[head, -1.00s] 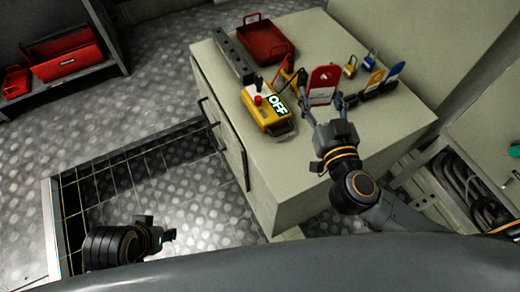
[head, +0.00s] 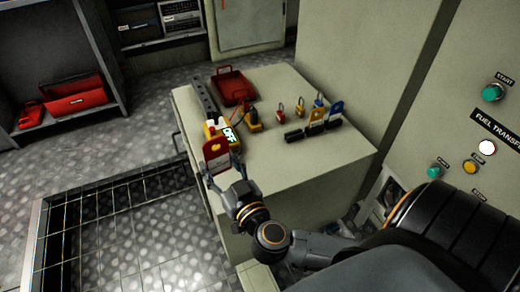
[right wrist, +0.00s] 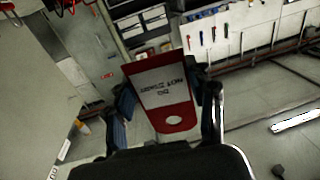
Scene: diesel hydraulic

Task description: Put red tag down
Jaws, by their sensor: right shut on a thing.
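The red tag (head: 215,152) has a white panel and stands upright in my right gripper (head: 221,172), at the left front part of the cabinet top (head: 300,160). In the right wrist view, the red tag (right wrist: 160,92) shows its white panel with dark lettering and a pale hole, between the two fingers of my right gripper (right wrist: 166,105). The gripper is shut on it. I cannot tell whether the tag's lower edge touches anything. My left gripper is out of view.
A yellow device marked OFF (head: 228,134) sits just behind the tag. A red tray (head: 233,88), several padlocks (head: 281,113) and a yellow tag (head: 317,114) and blue tag (head: 337,109) in black holders stand further back. The top's front right is clear.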

